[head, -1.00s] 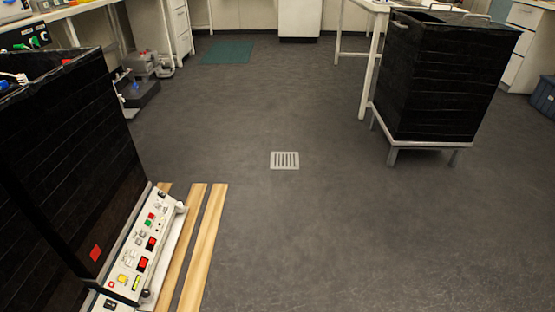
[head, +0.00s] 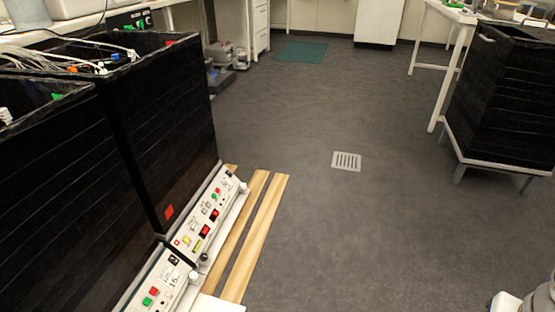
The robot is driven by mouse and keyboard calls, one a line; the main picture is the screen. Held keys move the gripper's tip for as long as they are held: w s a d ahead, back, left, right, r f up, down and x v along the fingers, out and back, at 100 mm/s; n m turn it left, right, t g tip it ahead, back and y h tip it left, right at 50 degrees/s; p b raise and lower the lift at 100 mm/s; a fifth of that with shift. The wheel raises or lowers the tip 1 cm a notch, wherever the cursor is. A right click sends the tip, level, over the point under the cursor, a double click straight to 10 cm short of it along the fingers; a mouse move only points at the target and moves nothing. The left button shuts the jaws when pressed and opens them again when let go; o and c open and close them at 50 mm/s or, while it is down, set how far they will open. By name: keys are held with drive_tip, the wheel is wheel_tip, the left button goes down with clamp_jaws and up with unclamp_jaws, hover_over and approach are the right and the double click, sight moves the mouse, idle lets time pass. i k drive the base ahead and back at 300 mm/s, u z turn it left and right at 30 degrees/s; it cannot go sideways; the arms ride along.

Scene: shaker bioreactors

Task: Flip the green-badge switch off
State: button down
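No clear green badge shows on the black housings on the left. The farther black shaker housing (head: 165,120) bears a red badge (head: 169,212) low on its side. Its sloping white control panel (head: 208,214) carries small red, green and yellow parts; which of them is a switch, I cannot tell. The nearer black housing (head: 60,190) is cut off by the left edge. Its white panel (head: 160,285) shows a green and a red square and is partly out of frame. My gripper is not in view.
Wooden slats (head: 262,225) lie on the floor beside the panels. A floor drain (head: 346,161) sits in open grey floor. A black bin on a metal stand (head: 448,140) and a white table (head: 455,15) are at the right. Grey-white parts, likely mine, show at bottom right.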

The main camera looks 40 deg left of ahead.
sight(173, 259)
drive_tip(key=u, duration=2.6)
drive_tip(key=i, duration=0.95)
drive_tip(key=z, duration=0.05)
